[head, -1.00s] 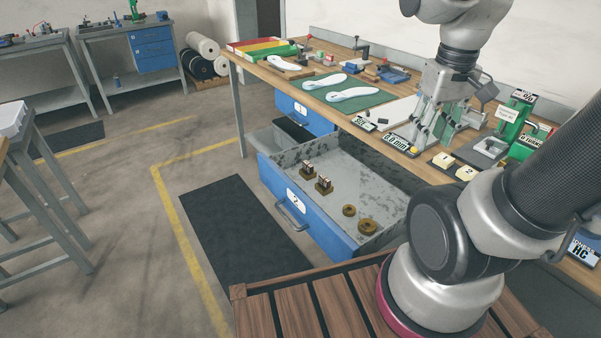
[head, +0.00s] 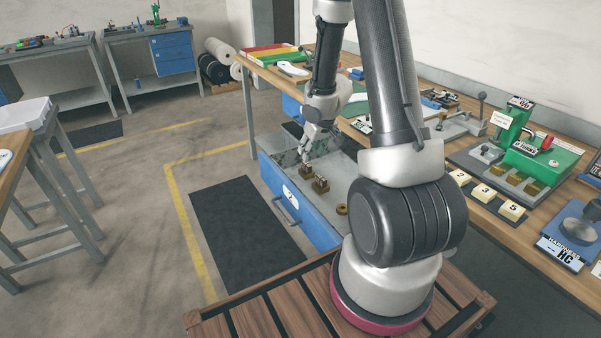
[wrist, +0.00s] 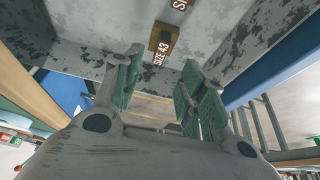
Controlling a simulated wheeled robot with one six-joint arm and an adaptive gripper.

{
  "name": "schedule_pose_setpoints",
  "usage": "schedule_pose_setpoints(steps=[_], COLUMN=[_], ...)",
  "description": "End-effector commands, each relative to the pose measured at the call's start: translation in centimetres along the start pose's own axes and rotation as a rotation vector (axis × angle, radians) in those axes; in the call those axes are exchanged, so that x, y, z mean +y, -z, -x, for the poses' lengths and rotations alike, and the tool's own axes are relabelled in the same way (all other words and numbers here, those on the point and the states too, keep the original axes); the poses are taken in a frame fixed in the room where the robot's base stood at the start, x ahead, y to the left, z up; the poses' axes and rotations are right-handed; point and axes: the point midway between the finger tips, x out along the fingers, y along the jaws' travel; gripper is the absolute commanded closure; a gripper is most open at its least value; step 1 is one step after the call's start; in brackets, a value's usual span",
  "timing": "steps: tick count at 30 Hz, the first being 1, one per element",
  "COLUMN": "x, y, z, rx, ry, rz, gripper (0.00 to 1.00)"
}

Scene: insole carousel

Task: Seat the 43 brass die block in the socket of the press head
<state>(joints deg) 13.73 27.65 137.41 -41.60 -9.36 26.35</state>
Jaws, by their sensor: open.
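The brass die block marked SIZE 43 (wrist: 160,47) lies in the open drawer, just beyond my fingertips in the wrist view. A second brass block (wrist: 181,6), its label cut off, shows behind it at the top edge. In the head view two brass blocks (head: 305,172) and (head: 321,185) stand in the drawer; their labels are unreadable there. My gripper (wrist: 158,75) is open and empty, its green-padded fingers apart. In the head view my gripper (head: 308,152) is low over the drawer, close to the blocks. A green press-like device (head: 540,160) stands on the bench at right; its socket is indistinct.
The blue drawer (head: 285,205) is pulled out, its walls around my gripper. A brass ring (head: 341,209) lies nearer in it. A hardness tester (head: 578,228) is at far right. A dark mat (head: 238,235) covers floor by the drawer.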

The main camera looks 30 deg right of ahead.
Motion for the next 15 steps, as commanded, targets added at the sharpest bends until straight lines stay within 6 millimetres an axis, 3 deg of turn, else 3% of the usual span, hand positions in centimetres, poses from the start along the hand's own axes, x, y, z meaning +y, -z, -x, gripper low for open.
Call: schedule_pose_setpoints(steps=[15], x=[-0.1], y=[-0.4], z=[-6.5], rx=[-0.006], ry=[-0.003], rz=[-0.006], gripper=[0.59])
